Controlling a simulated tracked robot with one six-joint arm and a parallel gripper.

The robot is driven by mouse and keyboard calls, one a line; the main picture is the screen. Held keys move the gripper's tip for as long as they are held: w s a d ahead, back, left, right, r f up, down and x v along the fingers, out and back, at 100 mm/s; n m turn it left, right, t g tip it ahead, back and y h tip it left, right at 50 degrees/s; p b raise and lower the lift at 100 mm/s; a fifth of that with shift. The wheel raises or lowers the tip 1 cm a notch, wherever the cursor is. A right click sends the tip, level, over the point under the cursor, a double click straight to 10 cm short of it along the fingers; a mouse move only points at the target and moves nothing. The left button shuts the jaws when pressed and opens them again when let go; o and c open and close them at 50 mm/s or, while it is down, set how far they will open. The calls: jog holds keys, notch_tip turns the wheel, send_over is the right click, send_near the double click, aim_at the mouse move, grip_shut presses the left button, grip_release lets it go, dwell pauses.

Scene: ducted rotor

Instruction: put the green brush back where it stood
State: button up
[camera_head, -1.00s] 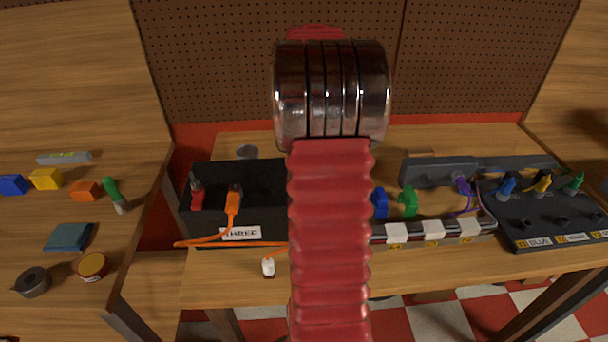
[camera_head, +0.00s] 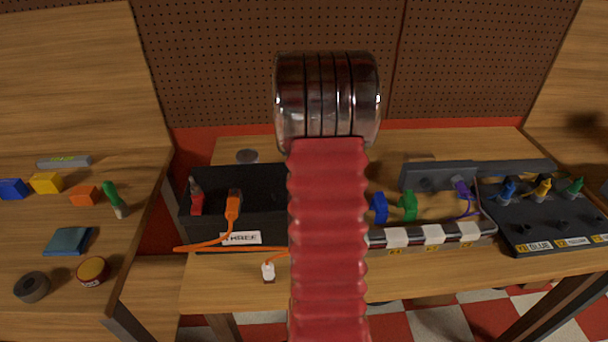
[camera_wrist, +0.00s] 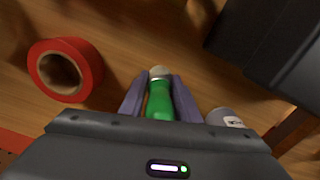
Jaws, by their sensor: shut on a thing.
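The green brush (camera_wrist: 160,100), with a green handle and a pale blunt end, is between the two fingers of my gripper (camera_wrist: 160,95) in the wrist view. The fingers are shut on it. The pale end points away from the palm, and the lower part is hidden by the palm. A wooden surface lies beyond it; I cannot tell whether the brush touches it. In the head view my arm hides the gripper and the held brush. Another green thing with a white end (camera_head: 115,200) lies on the left bench.
In the wrist view a red tape roll (camera_wrist: 66,70) lies left of the brush, a grey labelled cylinder (camera_wrist: 225,118) close right, and a dark box (camera_wrist: 262,45) upper right. In the head view a black box (camera_head: 262,190) with an orange cable (camera_head: 233,207) stands on the middle bench.

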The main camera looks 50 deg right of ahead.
jog(key=shift+f, duration=0.15)
jog(key=o, duration=1)
jog(key=shift+o, duration=0.2)
notch_tip(320, 180, up, 12)
jog(key=shift+r, duration=0.1)
dwell(0.9)
